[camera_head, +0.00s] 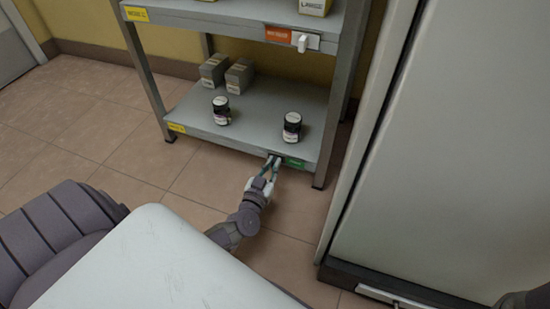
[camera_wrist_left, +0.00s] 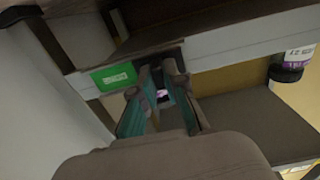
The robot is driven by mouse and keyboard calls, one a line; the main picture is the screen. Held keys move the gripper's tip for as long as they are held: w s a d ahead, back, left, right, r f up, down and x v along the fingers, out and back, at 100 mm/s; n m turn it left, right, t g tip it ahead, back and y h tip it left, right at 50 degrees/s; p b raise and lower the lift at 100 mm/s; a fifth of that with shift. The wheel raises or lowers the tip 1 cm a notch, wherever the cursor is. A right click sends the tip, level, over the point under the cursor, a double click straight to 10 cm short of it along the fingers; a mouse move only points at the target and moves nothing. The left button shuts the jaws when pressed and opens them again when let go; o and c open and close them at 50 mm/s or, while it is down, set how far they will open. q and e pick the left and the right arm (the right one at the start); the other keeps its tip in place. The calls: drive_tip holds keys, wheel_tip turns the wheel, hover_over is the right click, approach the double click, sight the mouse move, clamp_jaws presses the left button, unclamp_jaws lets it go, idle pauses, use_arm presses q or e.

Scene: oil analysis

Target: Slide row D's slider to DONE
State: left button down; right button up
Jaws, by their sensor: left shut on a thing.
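My left gripper (camera_head: 268,172) is at the front edge of the lower shelf (camera_head: 250,112), shut on the slider there. In the left wrist view, the slider (camera_wrist_left: 162,97) shows as a small pale piece between the fingers, mostly hidden by them. A green label (camera_head: 295,162) is uncovered just right of the gripper. The label also shows in the left wrist view (camera_wrist_left: 113,77), beside the fingers. Its lettering is too small to read, and no row letter is legible. My right gripper is not in view.
Two dark jars (camera_head: 221,110) (camera_head: 292,127) and two grey boxes (camera_head: 214,70) (camera_head: 239,76) stand on the lower shelf. The upper shelf edge has a red label (camera_head: 278,35) with a white slider (camera_head: 303,42) to its right. A tall pale cabinet (camera_head: 455,150) stands close on the right.

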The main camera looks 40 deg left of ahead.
use_arm(q)
drive_tip(key=shift+a, duration=0.15)
drive_tip(key=c, duration=1.2)
unclamp_jaws()
drive_tip(key=shift+a, duration=0.1)
drive_tip(key=v, duration=1.2)
drive_tip(key=shift+r, duration=0.1)
